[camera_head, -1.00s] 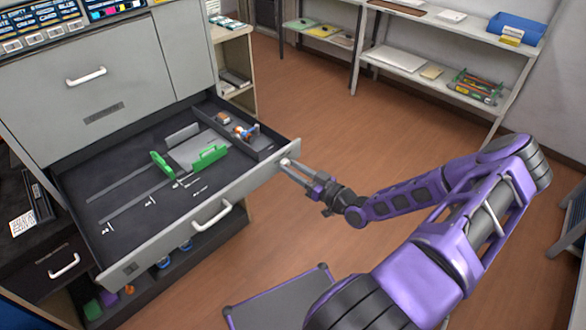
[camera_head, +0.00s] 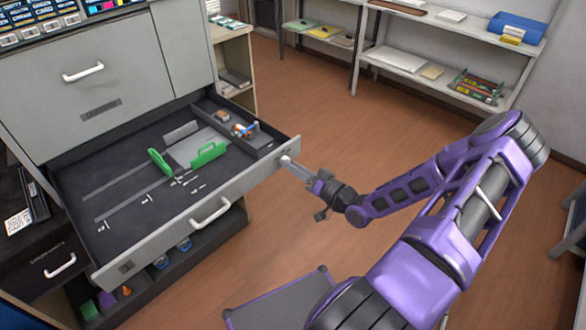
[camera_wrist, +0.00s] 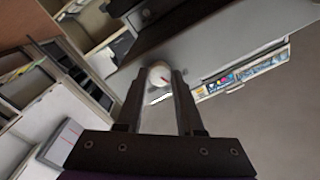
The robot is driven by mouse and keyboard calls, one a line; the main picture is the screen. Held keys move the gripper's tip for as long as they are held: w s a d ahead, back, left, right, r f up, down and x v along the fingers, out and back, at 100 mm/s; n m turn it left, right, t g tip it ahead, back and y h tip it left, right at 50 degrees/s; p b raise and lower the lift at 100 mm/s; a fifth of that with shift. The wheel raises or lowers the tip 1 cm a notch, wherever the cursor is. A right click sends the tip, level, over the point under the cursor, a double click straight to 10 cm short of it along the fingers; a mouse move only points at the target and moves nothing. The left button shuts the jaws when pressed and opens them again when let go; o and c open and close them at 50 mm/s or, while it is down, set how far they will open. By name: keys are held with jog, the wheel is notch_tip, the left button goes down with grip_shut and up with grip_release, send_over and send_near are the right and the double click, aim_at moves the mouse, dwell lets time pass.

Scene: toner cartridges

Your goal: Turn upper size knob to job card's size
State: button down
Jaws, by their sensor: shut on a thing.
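The size knob (camera_wrist: 160,76) is a small white round dial with a red mark, on the right end of the open drawer's front (camera_head: 205,212). My gripper (camera_head: 288,165) reaches it from the right in the head view. In the wrist view my gripper (camera_wrist: 159,84) has one finger on each side of the knob and is shut on it. The red mark sits to the right of the knob's middle. In the head view the fingers mostly hide the knob. A card with print (camera_head: 18,222) lies at the far left; its text is too small to read.
The pulled-out paper drawer holds green guides (camera_head: 208,154) and small parts at its back right corner. Shelves (camera_head: 440,85) stand along the back wall. A dark platform with a purple edge (camera_head: 285,300) is low in front. Brown floor lies open between.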

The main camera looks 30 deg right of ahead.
jog(key=shift+m+h, duration=0.3)
jog(key=shift+m, duration=7.2)
jog(key=c, duration=0.5)
grip_release()
jog(key=shift+c, duration=0.2)
